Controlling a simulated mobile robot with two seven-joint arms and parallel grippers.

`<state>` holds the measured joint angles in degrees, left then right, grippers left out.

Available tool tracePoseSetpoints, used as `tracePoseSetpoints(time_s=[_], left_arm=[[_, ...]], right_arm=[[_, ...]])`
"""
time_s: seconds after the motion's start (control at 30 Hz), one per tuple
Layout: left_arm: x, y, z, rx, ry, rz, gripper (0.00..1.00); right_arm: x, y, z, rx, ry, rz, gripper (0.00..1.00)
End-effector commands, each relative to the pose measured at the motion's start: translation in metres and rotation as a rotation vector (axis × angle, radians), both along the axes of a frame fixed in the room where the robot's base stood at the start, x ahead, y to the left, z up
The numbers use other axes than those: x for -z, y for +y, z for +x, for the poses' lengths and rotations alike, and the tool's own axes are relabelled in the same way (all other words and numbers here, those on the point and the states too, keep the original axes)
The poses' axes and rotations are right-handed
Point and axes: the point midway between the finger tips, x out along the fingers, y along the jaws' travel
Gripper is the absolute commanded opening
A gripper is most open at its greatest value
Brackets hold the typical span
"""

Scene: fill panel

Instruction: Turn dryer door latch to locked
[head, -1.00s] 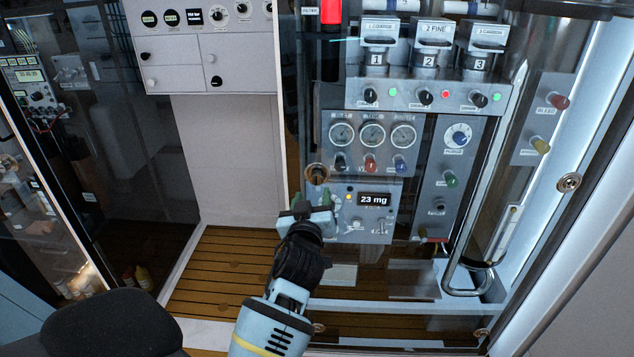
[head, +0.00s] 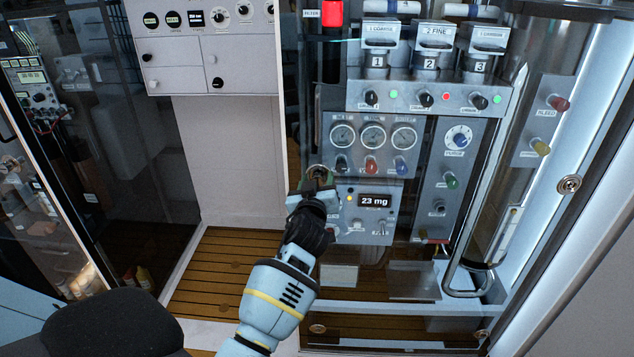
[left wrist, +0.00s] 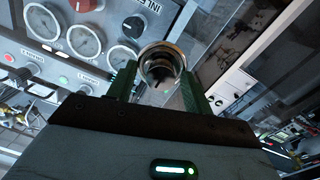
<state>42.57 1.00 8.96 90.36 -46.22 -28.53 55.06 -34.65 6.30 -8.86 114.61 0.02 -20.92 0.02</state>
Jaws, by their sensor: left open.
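A round metal latch (head: 317,171) sits at the left edge of the clear dryer door, left of the control panel. In the left wrist view the latch (left wrist: 161,64) shows as a shiny ring with a dark centre. My left gripper (head: 315,184) is at the latch from below, partly covering it in the head view. Its green fingers (left wrist: 159,85) are open, one on each side of the latch. I cannot tell whether they touch it. The latch's turned position is hard to read. My right gripper is not in view.
Behind the door are three gauges (head: 373,136), a display reading 23 mg (head: 375,200) and several knobs. A round metal fitting (head: 569,184) is on the right frame. A slatted wooden floor (head: 225,275) lies lower left.

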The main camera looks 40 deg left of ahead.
Motion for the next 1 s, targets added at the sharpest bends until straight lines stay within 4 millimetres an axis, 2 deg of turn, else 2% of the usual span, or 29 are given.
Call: tracePoseSetpoints(time_s=[0.17,0.5,0.77,1.0], left_arm=[[-0.0003,0.0001,0.0,0.0,-0.001,0.0,0.51],[-0.0003,-0.0001,-0.0002,0.0,-0.001,0.0,0.06],[-0.0007,-0.0002,-0.0001,0.0,0.012,0.021,0.06],[-0.0018,-0.0003,0.0001,0.0,0.071,0.12,0.06]], right_arm=[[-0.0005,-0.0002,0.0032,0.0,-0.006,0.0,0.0],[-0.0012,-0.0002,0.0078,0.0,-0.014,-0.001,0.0],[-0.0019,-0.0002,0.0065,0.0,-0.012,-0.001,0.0],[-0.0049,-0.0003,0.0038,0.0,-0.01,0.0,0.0]])
